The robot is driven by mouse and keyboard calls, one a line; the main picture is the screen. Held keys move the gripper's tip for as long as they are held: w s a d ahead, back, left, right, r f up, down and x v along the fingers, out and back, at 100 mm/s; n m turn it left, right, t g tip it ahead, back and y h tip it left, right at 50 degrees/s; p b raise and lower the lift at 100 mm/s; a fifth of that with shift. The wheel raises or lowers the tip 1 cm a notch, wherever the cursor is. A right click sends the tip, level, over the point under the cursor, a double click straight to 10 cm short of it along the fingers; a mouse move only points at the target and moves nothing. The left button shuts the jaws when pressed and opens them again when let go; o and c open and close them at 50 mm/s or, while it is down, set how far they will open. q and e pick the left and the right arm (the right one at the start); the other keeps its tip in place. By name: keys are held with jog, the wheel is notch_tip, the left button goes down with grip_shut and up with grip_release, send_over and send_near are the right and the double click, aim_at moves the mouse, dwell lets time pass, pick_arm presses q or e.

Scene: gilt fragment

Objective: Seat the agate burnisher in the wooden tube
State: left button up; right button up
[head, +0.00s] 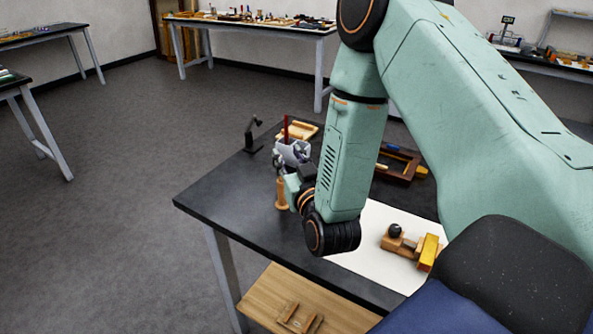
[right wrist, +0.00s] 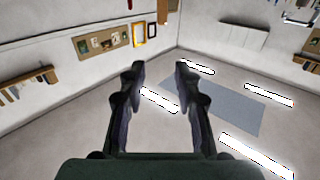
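A wooden tube (head: 281,194) stands upright on the dark table, just left of my right wrist in the head view. A thin red stick (head: 285,128) rises upright behind my right gripper, by a pale grey cup-like shape; I cannot tell whether it is the agate burnisher. My right gripper (head: 293,160) is small and partly hidden in the head view, close to the tube's top. In the right wrist view its two dark fingers (right wrist: 160,70) are apart with nothing between them, facing the walls and ceiling lights. My left gripper is out of view.
The dark table (head: 225,193) has a small black stand (head: 252,136) at its back left and a wooden tray (head: 299,130) behind. A white sheet (head: 362,258) carries a wooden block with a black knob (head: 395,231) and a yellow block (head: 429,252). The table's front left is clear.

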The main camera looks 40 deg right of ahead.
jog(key=v, duration=0.5)
jog(key=shift+s+a+b, duration=0.1)
jog(key=shift+s+b, duration=0.1)
jog(key=shift+b, duration=0.1)
jog(key=shift+w+f, duration=0.1)
jog(key=shift+f, duration=0.05)
